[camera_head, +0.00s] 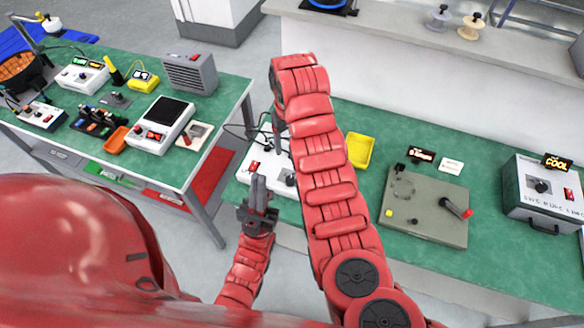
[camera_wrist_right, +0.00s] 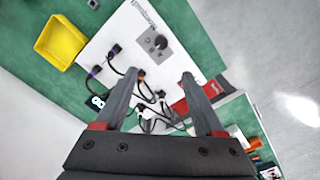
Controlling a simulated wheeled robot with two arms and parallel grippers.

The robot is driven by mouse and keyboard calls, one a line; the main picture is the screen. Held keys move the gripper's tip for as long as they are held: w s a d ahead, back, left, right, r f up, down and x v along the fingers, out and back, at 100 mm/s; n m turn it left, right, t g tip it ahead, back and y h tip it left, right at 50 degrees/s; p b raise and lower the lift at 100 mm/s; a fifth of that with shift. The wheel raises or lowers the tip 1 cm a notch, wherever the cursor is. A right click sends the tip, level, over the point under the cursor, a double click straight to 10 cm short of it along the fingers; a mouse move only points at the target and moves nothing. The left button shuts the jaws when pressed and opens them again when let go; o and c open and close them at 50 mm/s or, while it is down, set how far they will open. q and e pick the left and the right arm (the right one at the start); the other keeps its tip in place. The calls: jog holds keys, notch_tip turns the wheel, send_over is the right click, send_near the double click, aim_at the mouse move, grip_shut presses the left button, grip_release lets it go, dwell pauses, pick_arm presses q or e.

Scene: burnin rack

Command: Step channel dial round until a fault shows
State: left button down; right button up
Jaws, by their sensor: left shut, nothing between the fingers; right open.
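A white box (camera_head: 257,177) with a red switch stands on the right-hand green bench, partly hidden behind my right arm. My left gripper (camera_head: 259,181) is shut and empty, pointing up at the box's near side. My right gripper (camera_wrist_right: 160,82) is open, its fingers above the cables with the dial beyond the tips. In the head view it is mostly hidden by its arm.
A yellow tray (camera_head: 359,150) sits just right of my right arm. A grey-green plate (camera_head: 425,207) with a lever and a grey case (camera_head: 543,190) stand further right. Another bench (camera_head: 232,90) with several devices is at the left, across a gap.

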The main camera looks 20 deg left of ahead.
jog(key=b, duration=0.5)
send_near(290, 180)
notch_tip(290, 180, down, 7)
jog(key=shift+r+p, duration=0.2)
jog(key=shift+p, duration=1.05)
jog(key=shift+w+f, duration=0.15)
jog(key=shift+f, duration=0.9)
grip_shut()
